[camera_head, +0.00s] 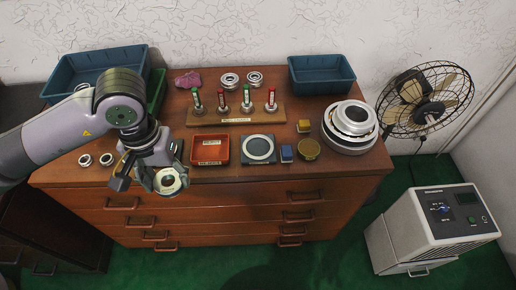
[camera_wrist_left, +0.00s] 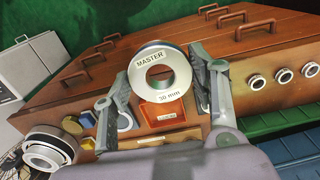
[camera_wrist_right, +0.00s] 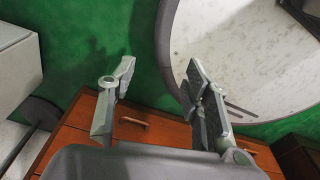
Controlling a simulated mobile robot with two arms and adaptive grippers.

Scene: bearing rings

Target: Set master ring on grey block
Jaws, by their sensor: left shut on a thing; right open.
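My left gripper (camera_head: 164,176) is shut on the master ring (camera_head: 169,182), holding it out over the front edge of the cabinet top. In the left wrist view the ring (camera_wrist_left: 159,73) is silver, reads "MASTER" and "30 mm", and sits between both fingers of the left gripper (camera_wrist_left: 160,84). The dark grey square block (camera_head: 258,149), with a pale circle on top, lies on the cabinet top to the right of the red tray. It is partly hidden behind a finger in the left wrist view. My right gripper (camera_wrist_right: 160,88) is open and empty in the right wrist view.
A red tray (camera_head: 210,150) lies between the held ring and the grey block. A small blue block (camera_head: 286,154), a brass disc (camera_head: 308,149) and stacked large rings (camera_head: 350,124) stand right. A wooden peg rack (camera_head: 236,115) stands behind. Small rings (camera_head: 85,160) lie left.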

